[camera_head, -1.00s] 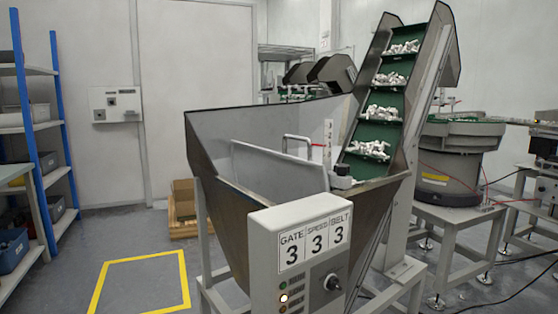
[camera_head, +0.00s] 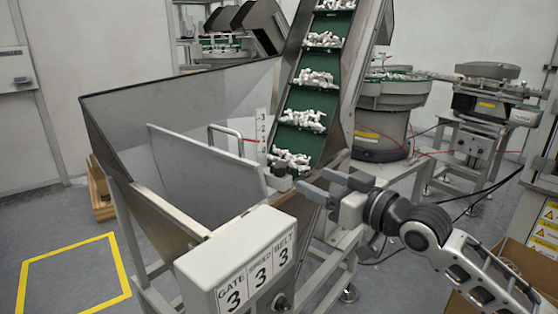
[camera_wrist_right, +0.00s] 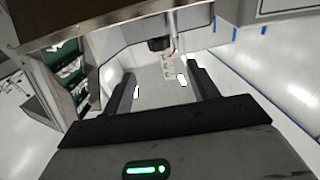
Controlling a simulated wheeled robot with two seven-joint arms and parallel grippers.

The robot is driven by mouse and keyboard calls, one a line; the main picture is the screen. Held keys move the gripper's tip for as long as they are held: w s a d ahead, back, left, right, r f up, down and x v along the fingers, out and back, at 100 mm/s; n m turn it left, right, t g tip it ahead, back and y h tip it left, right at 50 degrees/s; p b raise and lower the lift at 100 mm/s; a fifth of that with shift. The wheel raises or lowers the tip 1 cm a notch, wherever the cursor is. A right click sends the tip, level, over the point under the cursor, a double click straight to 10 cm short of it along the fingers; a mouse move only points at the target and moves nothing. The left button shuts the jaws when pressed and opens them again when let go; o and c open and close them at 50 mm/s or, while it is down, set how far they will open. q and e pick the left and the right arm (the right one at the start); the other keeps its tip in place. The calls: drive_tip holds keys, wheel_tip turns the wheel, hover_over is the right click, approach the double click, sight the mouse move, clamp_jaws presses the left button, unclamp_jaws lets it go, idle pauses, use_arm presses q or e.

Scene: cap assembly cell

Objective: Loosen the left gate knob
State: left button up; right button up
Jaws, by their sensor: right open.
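A dark gate knob (camera_head: 279,169) sits at the hopper's right rim, beside the foot of the numbered scale. A dark knob (camera_wrist_right: 159,44) also shows in the right wrist view, ahead of and between the fingers. I cannot tell if a second knob is hidden. The pale gate plate (camera_head: 205,168) stands inside the hopper, with a bent metal handle (camera_head: 226,130) behind it. My right gripper (camera_head: 309,182) is open and empty, just right of the knob and apart from it. Its two fingers also show in the right wrist view (camera_wrist_right: 160,72). My left gripper is not in view.
The hopper (camera_head: 100,120) surrounds the gate. The green belt conveyor (camera_head: 304,98) with white caps rises behind the knob. A bowl feeder (camera_head: 385,120) is behind the right arm.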

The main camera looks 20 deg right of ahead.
sight(287, 168)
drive_tip(key=x, duration=1.1)
drive_tip(key=shift+w+a+p, duration=0.15)
drive_tip(key=shift+w+p, duration=0.1)
drive_tip(key=shift+p, duration=0.1)
drive_tip(key=c, duration=1)
